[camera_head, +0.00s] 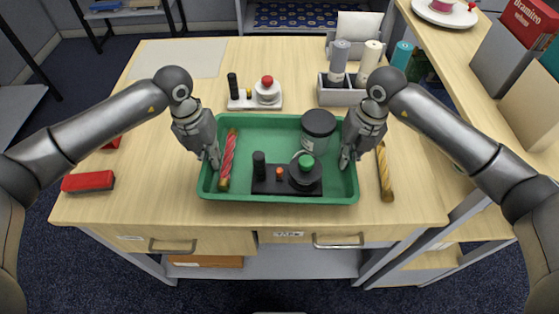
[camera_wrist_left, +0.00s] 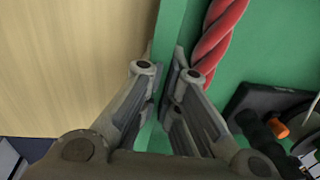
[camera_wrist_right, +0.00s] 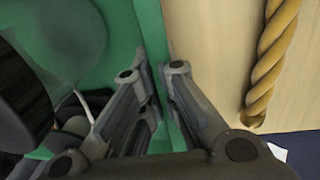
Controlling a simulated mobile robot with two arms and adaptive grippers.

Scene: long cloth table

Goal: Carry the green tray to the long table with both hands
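The green tray (camera_head: 268,132) sits level on a wooden desk (camera_head: 240,218) in the head view, between my two grippers. It holds a red twisted stick (camera_head: 228,156), a dark-lidded jar (camera_head: 317,128) and a black stand (camera_head: 268,185) with a round green-topped piece. My left gripper (camera_head: 212,158) is shut on the tray's left wall; the left wrist view shows its fingers (camera_wrist_left: 160,75) on either side of it. My right gripper (camera_head: 347,158) is shut on the right wall, with its fingers (camera_wrist_right: 152,75) around it. No long cloth table is recognisable in view.
A yellow twisted stick (camera_head: 385,172) lies right of the tray, and a red block (camera_head: 88,181) lies at the left. A white stand (camera_head: 254,98) and a bottle holder (camera_head: 340,95) are behind the tray. A shelf unit (camera_head: 500,90) rises at the right.

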